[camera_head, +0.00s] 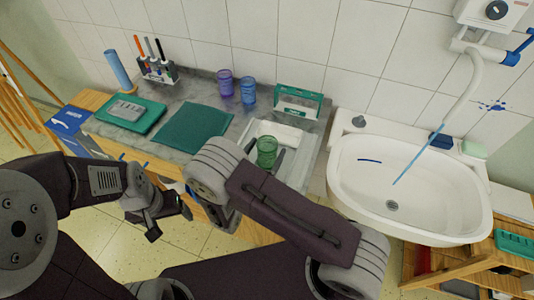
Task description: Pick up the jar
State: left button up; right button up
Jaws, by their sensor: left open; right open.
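A green see-through jar (267,152) stands upright in the white tray (292,134) on the grey counter. A purple jar-like cup (225,83) and a blue one (248,90) stand further back on the counter; I cannot tell which of the three the task means. My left gripper (170,219) is open and empty, low in front of the counter's front edge, apart from all of them. My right gripper (226,215) is open, mostly hidden behind my own arm link, in front of the counter and nearer to me than the green jar.
A dark green mat (194,128), a teal case (130,113), a pen rack (155,68) and a blue roll (118,70) are on the left. A green-framed holder (298,101) stands behind the tray. A white sink (405,219) is on the right.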

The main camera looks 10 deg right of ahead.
aim_at(271, 142)
jog(key=x, duration=0.2)
jog(key=shift+w+d+r, duration=0.1)
jog(key=shift+w+d, duration=0.15)
jog(key=shift+d, duration=0.05)
jog(key=shift+w+d, duration=0.15)
jog(key=shift+w, duration=0.1)
jog(key=c, duration=1.5)
jog(key=shift+o, duration=0.2)
jog(key=s+d+r+p, duration=0.7)
jog(key=d+r+p, duration=0.1)
jog(key=r, duration=0.3)
jog(key=shift+d+p, duration=0.4)
jog(key=shift+d, duration=0.25)
